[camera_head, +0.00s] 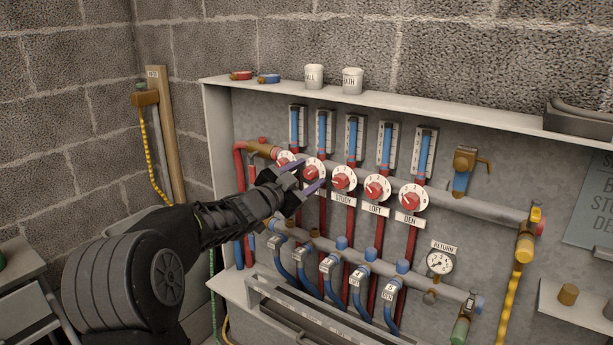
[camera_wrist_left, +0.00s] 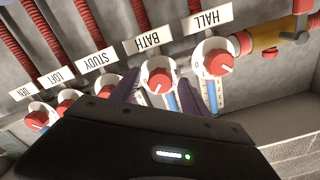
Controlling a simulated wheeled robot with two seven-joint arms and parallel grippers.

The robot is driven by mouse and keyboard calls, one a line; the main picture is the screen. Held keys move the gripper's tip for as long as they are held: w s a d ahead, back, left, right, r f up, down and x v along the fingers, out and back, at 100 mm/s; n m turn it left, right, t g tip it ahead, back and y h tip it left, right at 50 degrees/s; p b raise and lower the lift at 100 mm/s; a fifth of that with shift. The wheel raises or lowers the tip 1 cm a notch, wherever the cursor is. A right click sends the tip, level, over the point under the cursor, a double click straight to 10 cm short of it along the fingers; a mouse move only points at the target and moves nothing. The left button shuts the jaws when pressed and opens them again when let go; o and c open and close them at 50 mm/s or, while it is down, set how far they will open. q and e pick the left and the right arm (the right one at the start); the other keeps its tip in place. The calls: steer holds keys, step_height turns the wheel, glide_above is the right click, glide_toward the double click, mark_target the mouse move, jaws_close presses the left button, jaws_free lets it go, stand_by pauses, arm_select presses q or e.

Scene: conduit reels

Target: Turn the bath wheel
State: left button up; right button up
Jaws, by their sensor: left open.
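The bath wheel is a white numbered dial with a red knob, second from the left in the row in the head view (camera_head: 314,167). It also shows in the left wrist view (camera_wrist_left: 159,77), under the upside-down BATH label (camera_wrist_left: 147,41). My left gripper (camera_head: 311,174) is open, its purple fingers reaching to the bath wheel from the lower left. In the wrist view one finger lies on each side of the knob. I cannot tell whether they touch it. My right gripper is not in view.
The hall wheel (camera_wrist_left: 214,61) is close beside one finger; the study (camera_head: 343,179), loft (camera_head: 376,188) and den (camera_head: 413,197) wheels stand to the right. Blue hoses hang below. The cabinet's top shelf (camera_head: 420,102) holds two white caps. A pressure gauge (camera_head: 440,262) is at lower right.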

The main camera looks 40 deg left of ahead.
arm_select(q)
steer(key=s+p, duration=0.1)
steer(key=s, duration=0.6)
steer(key=shift+s, duration=0.4)
steer(key=shift+d, duration=0.1)
